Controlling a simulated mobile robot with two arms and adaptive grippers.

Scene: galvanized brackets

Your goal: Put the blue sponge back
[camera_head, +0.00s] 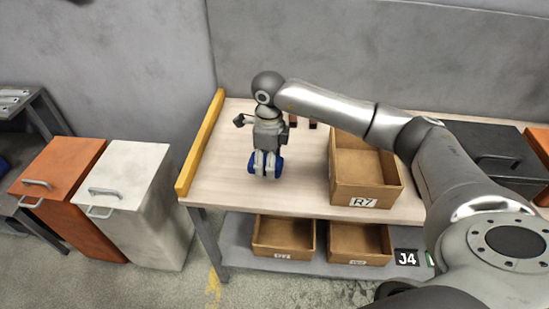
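The blue sponge (280,166) is at the left part of the wooden tabletop, mostly covered by my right gripper. Blue shows on both sides of the fingers. My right gripper (266,172) points down at the sponge, its fingers close together in front of it. I cannot tell whether they grip the sponge or whether it touches the table. My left gripper is not in view.
An open cardboard box marked R7 (363,188) stands right of the gripper. Small dark red items (312,124) lie behind. A yellow rail (203,140) edges the table's left side. Two boxes (284,253) (359,258) sit on the lower shelf. Orange (62,180) and white bins (125,175) stand left.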

